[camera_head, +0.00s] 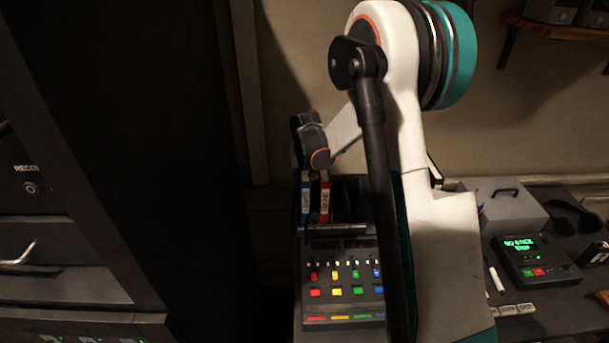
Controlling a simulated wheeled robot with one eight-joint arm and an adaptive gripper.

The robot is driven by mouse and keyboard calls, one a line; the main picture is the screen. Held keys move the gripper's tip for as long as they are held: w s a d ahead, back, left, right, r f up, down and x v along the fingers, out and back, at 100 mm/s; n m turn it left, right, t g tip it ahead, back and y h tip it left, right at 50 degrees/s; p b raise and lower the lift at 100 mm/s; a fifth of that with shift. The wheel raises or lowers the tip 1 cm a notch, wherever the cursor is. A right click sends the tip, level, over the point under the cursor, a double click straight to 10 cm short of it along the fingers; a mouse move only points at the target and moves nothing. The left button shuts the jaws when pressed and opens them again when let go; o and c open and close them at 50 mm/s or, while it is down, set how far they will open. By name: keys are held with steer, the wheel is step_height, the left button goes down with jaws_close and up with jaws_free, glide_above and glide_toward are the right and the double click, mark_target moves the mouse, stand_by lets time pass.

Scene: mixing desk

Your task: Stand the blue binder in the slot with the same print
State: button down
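The blue binder (305,201) stands upright in the dark rack behind the mixing desk, with a white label whose print is too small to read surely. A red binder (324,202) with a white label stands just to its right. Dark slots (349,200) show right of the red binder, partly hidden behind my arm; I cannot make out any slot print. My gripper (310,168) is above the tops of the two binders, at the end of my bent arm. Its fingers are not clear, so I cannot tell whether it touches or holds the blue binder.
The mixing desk (325,280) with coloured buttons is in front of the rack. A tall dark cabinet (70,170) fills the left. At right are a grey box (505,208), a green-lit display unit (535,260), headphones (575,217) and a white marker (496,279).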

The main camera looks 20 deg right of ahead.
steer(key=shift+f, duration=0.3)
steer(key=c, duration=1.2)
jaws_free()
steer(key=shift+c, duration=0.2)
steer(key=shift+r, duration=0.1)
